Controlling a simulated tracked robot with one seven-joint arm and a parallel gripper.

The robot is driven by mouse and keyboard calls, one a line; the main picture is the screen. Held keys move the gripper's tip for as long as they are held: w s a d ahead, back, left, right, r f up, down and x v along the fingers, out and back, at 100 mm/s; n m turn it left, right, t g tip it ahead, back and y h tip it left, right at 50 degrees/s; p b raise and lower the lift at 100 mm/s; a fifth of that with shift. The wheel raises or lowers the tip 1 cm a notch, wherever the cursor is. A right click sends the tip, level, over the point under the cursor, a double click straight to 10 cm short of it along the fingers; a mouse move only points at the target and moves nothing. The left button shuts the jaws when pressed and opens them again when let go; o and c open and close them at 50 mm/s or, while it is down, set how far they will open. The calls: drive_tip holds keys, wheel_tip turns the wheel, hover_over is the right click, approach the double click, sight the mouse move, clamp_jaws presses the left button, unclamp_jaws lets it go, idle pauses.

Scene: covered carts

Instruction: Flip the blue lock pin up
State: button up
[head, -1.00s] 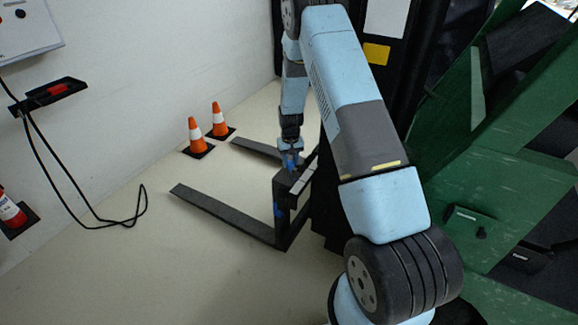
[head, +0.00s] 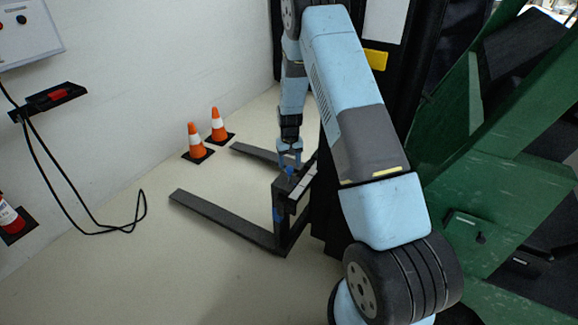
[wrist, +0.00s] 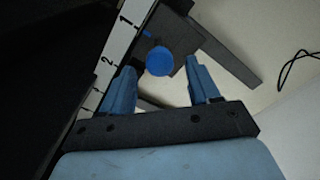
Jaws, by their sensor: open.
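A blue lock pin (head: 289,171) stands on top of the dark fork carriage (head: 283,207), near its upper end. In the wrist view its round blue head (wrist: 159,61) lies beyond and between my fingertips, with bare space on both sides. My gripper (head: 289,158) is open and points down just above the pin; its two blue fingers also show in the wrist view (wrist: 160,78). I see no finger touching the pin. A second blue part (head: 277,216) sits lower on the front side of the carriage.
Two dark forks (head: 222,217) reach left from the carriage over the open floor. Two orange cones (head: 196,142) stand behind them near the wall. A numbered white scale (wrist: 113,58) runs beside the pin. A green structure (head: 500,170) fills the right.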

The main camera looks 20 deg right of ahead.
wheel_tip(320, 180, up, 12)
idle(0.4)
drive_tip(key=s+r+t, duration=0.1)
drive_tip(key=s+r, duration=0.7)
drive_tip(key=r, duration=0.5)
drive_tip(key=s+r+t, duration=0.2)
drive_tip(key=s+r, duration=0.5)
drive_tip(key=r, duration=0.6)
drive_tip(key=s+r+t, duration=0.1)
drive_tip(key=s+r, duration=0.3)
drive_tip(key=s, duration=0.9)
drive_tip(key=s+r+t, duration=0.1)
drive_tip(key=s+r, duration=0.3)
drive_tip(key=s, duration=0.9)
drive_tip(key=shift+a+t, duration=0.25)
drive_tip(key=shift+t, duration=0.05)
